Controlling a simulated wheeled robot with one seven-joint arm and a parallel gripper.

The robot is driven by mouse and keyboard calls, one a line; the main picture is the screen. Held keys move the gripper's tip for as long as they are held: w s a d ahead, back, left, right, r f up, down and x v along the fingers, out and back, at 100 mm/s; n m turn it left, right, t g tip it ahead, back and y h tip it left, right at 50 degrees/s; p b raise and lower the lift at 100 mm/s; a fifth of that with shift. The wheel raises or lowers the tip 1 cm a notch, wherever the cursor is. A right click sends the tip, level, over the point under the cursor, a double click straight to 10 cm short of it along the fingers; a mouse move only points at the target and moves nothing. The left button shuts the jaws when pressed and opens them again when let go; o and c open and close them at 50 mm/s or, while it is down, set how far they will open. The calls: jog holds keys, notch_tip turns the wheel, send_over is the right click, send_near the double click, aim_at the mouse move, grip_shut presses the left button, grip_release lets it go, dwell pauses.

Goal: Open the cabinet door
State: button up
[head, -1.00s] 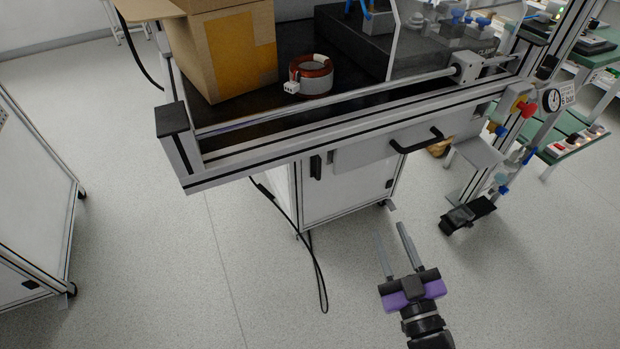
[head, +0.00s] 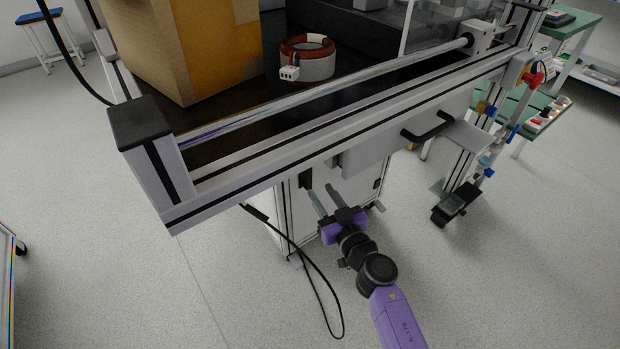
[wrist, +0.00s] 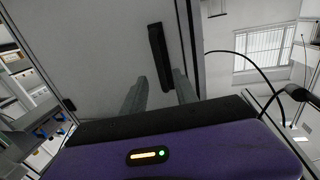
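The cabinet door (head: 360,192) is a light grey panel under the workbench, and it looks closed. Its black vertical handle (head: 306,179) is at the door's upper left, partly hidden under the bench edge. My gripper (head: 321,192) is in front of the door with its fingers pointing at the handle. In the wrist view, the handle (wrist: 159,55) stands upright on the door panel (wrist: 100,45). My gripper (wrist: 159,85) is open there, with one finger to each side of the handle's lower end. Nothing is held; contact with the handle cannot be told.
The workbench frame (head: 300,150) overhangs the cabinet. A cardboard box (head: 190,45) and a copper-wound stator (head: 307,60) sit on top. A black drawer handle (head: 428,127) juts out at right. A black cable (head: 325,285) hangs to the floor at left.

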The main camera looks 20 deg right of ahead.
aim_at(310, 176)
jog(key=w, duration=0.2)
jog(key=w+b, duration=0.1)
jog(key=w, duration=0.1)
jog(key=w+b, duration=0.1)
jog(key=w, duration=0.1)
jog(key=shift+w+a, duration=0.35)
jog(key=shift+w, duration=0.05)
grip_shut()
dwell(1.1)
